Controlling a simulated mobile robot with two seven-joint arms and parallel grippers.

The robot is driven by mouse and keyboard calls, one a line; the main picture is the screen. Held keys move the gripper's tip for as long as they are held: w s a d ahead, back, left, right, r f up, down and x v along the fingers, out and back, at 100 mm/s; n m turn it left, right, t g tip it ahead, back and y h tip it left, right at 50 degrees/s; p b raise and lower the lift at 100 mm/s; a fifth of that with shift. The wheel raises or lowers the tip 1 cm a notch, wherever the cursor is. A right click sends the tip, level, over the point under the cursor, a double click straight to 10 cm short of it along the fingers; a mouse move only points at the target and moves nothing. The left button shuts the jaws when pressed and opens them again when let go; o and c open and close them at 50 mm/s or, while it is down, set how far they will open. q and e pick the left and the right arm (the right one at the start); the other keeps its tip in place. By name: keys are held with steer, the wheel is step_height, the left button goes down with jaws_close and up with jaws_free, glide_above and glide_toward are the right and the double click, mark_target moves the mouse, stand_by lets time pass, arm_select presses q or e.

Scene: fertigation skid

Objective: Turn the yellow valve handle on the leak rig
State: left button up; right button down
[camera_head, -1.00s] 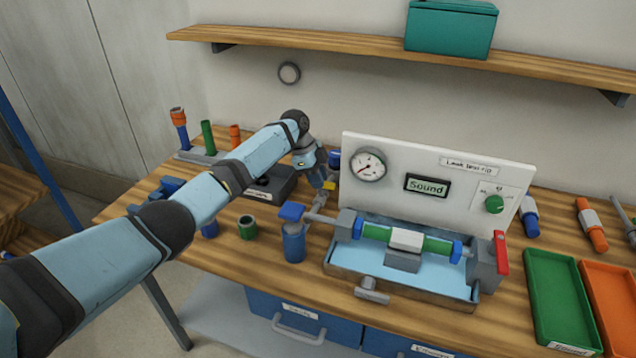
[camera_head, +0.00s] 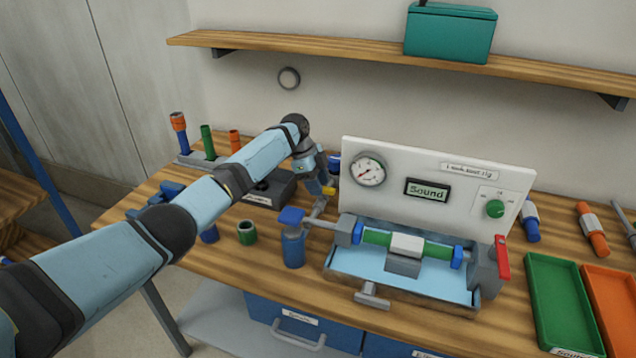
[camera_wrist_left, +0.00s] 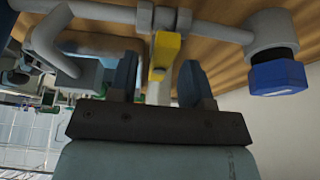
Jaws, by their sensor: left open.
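The leak rig has a white panel (camera_head: 400,215) with a gauge and a display reading "Sound", above a water tray (camera_head: 345,262). The yellow valve handle (camera_wrist_left: 164,54) sits on a grey pipe in the left wrist view. In the head view only a small yellow part (camera_head: 329,190) shows beside my left gripper (camera_head: 321,187), left of the panel. In the left wrist view my left gripper (camera_wrist_left: 158,78) is open, with its two dark fingers on either side of the handle's lower end and gaps visible. Whether a finger touches it cannot be told. My right gripper is out of view.
A blue-capped pipe end (camera_head: 291,215) stands above a blue cup close by, and shows in the left wrist view too. A red lever (camera_head: 502,257) is at the tray's right end. Green (camera_head: 562,300) and orange trays lie further right. A shelf (camera_head: 370,52) runs above.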

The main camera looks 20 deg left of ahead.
arm_select(q)
steer(key=shift+r, duration=0.1)
steer(key=v, duration=1.3)
steer(key=shift+a+r, duration=0.2)
steer(key=shift+r, duration=0.05)
steer(key=shift+f, duration=0.1)
